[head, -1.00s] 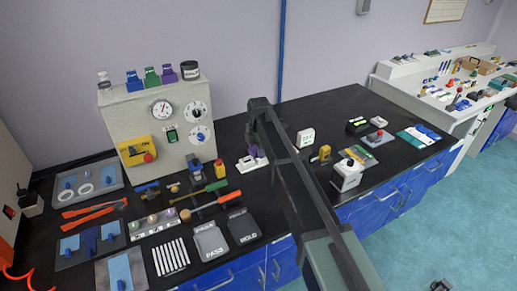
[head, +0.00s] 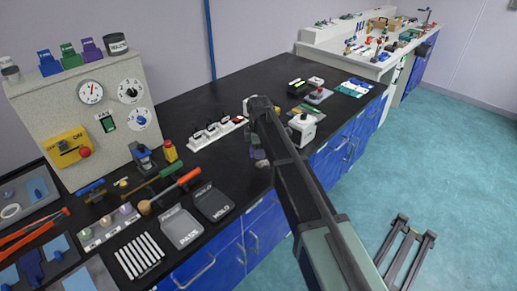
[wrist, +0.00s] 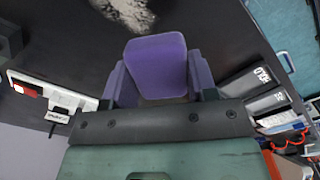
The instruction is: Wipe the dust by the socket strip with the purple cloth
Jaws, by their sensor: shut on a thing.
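My gripper (wrist: 153,97) is shut on the purple cloth (wrist: 157,66), a folded block between its fingers in the wrist view. In the head view the gripper (head: 256,143) is over the black bench, and a small part of the purple cloth (head: 259,154) shows below it. The white socket strip (head: 217,132) lies to the left of the gripper; it also shows at the left of the wrist view (wrist: 60,96). A pale grey dust patch (wrist: 126,10) lies on the bench at the top edge of the wrist view, apart from the cloth in that picture.
A grey gauge cabinet (head: 110,110) stands left at the back. A white device with a dark top (head: 301,128) stands right of my gripper. Bare bench (head: 250,85) lies behind the strip.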

